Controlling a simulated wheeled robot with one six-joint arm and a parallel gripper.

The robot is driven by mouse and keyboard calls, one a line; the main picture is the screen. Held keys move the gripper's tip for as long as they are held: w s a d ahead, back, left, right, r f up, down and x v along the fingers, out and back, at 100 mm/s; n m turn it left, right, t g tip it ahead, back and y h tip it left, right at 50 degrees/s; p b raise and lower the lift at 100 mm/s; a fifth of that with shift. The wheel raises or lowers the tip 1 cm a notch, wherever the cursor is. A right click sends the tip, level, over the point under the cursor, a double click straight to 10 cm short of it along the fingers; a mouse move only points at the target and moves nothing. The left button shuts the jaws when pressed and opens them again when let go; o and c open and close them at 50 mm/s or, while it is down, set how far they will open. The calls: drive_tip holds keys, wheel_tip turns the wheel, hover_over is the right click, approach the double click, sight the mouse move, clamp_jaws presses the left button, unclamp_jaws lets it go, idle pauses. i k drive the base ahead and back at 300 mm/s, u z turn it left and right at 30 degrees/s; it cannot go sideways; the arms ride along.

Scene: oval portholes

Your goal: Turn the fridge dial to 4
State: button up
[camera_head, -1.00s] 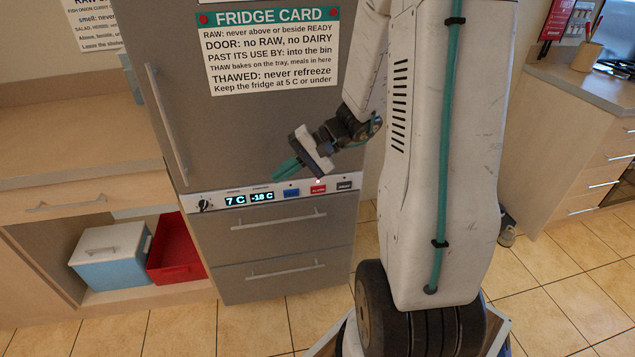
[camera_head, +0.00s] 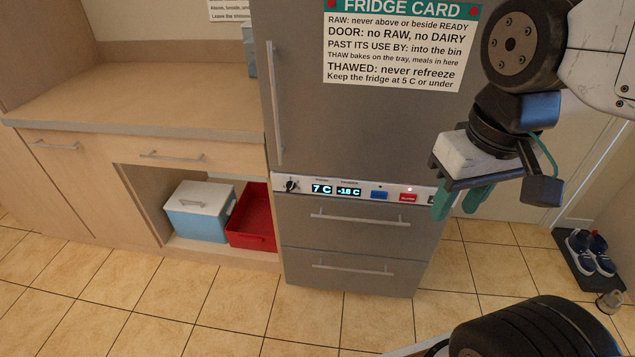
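The fridge dial (camera_head: 291,186) is a small dark knob at the left end of the white control strip (camera_head: 345,199) on the grey fridge (camera_head: 368,130). Its setting is too small to read. Beside it, one display reads 7 C (camera_head: 322,189) and another reads -18 C (camera_head: 348,191). My gripper (camera_head: 459,201) has two green fingers pointing down, in front of the right end of the strip, well to the right of the dial and apart from it. The fingers show a gap with nothing between them.
A blue button (camera_head: 379,194) and a red button (camera_head: 408,197) sit on the strip. Drawer handles (camera_head: 360,219) stick out below. A cool box (camera_head: 198,211) and red bin (camera_head: 252,217) stand in the left cabinet. Shoes (camera_head: 590,252) lie at right. Floor before the fridge is clear.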

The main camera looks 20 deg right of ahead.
sight(291, 185)
drive_tip(key=z, duration=0.95)
drive_tip(key=i, duration=0.35)
drive_tip(key=u, duration=0.85)
